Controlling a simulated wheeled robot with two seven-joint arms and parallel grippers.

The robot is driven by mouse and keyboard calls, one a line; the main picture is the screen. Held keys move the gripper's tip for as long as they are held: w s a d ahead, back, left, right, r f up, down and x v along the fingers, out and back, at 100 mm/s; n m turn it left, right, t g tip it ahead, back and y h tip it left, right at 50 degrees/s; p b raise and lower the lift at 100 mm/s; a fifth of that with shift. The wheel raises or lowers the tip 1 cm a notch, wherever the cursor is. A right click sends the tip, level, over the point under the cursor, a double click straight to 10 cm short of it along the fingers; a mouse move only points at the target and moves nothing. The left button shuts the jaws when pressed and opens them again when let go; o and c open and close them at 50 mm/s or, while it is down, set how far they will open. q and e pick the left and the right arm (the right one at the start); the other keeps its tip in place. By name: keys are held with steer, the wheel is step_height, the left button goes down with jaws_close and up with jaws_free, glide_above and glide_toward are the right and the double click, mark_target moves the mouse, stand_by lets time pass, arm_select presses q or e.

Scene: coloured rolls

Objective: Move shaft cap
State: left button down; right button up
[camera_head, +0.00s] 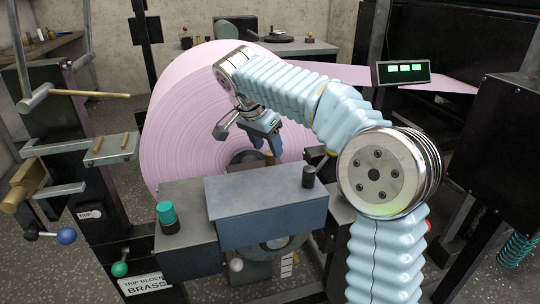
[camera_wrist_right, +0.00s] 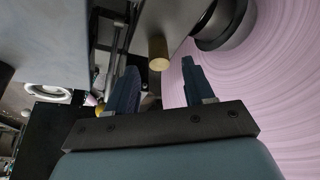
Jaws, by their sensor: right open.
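A large pink roll (camera_head: 185,125) stands behind a grey-blue box (camera_head: 265,195). At its core sits a dark round end (camera_head: 248,158), partly hidden by my arm and the box; I cannot tell for certain whether this is the shaft cap. The dark round core part (camera_wrist_right: 222,22) also shows at the top of the right wrist view. My right gripper (camera_head: 269,150) points down in front of the roll's core, with fingers apart and nothing visible between them. In the right wrist view, a short brass-coloured peg (camera_wrist_right: 159,53) appears beyond the open fingers. My left gripper is not seen.
A teal knob (camera_head: 166,214) and a black knob (camera_head: 308,177) stand on the machine front. A post with bars and a blue ball handle (camera_head: 67,236) is at left. A display (camera_head: 402,72) with green lights and a dark cabinet (camera_head: 495,150) are at right.

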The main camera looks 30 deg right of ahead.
mark_target(270, 153)
steer(key=shift+x, duration=1.95)
jaws_close()
